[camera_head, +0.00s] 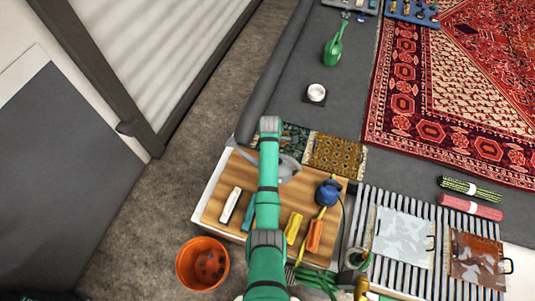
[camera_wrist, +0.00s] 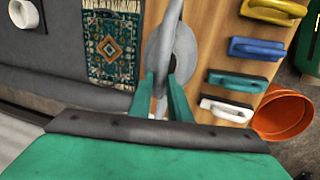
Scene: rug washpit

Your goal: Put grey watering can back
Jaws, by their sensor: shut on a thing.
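The grey watering can (camera_head: 288,168) shows partly behind my arm, over the far edge of the wooden board (camera_head: 218,209). In the wrist view the grey can (camera_wrist: 184,52) fills the upper middle, with its handle between my fingers. My gripper (camera_wrist: 162,98) is shut on it. In the head view my forearm covers the gripper and part of the can. I cannot tell whether the can touches the board.
On the board lie white (camera_head: 230,206), yellow (camera_head: 293,228) and orange (camera_head: 314,236) brushes and a blue container (camera_head: 328,192). An orange bucket (camera_head: 202,264) stands front left.

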